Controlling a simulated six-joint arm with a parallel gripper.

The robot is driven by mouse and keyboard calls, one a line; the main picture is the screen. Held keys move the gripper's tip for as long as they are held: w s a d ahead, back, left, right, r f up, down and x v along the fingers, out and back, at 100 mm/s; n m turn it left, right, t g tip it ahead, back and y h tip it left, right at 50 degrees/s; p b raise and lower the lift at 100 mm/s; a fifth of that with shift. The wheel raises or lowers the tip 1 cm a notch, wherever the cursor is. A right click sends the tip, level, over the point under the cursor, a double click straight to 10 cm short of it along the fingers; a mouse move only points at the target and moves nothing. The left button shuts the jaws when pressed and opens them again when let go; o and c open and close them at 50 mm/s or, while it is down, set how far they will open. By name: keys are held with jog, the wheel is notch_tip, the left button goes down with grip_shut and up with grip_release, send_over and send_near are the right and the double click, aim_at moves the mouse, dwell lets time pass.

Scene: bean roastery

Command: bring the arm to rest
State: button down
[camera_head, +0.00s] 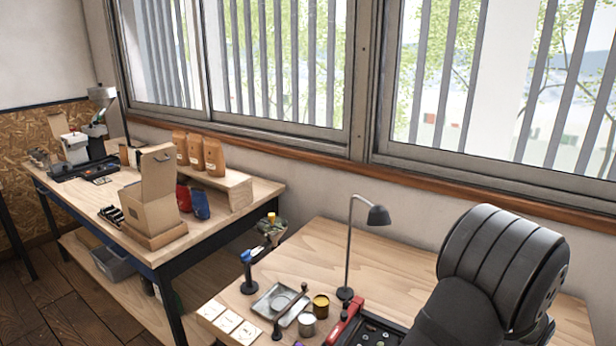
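A large dark, ribbed arm link of mine (506,270) fills the lower right and hides part of the near wooden table (420,240). My gripper does not show in this view, so I cannot see its fingers or whether it holds anything.
The left workbench (225,222) carries an open cardboard box (152,210) and brown bags (196,150).

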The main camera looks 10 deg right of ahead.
notch_tip(320, 180, down, 4)
jog(key=shift+r, duration=0.3)
jog(key=shift+r, duration=0.15)
notch_tip(320, 180, up, 13)
jog(key=w+d+n, duration=0.1)
jog(key=d+n, duration=0.1)
jog(key=n, duration=0.1)
jog(key=shift+w+g+y, duration=0.4)
dwell(0.7)
jog(key=shift+f, duration=0.25)
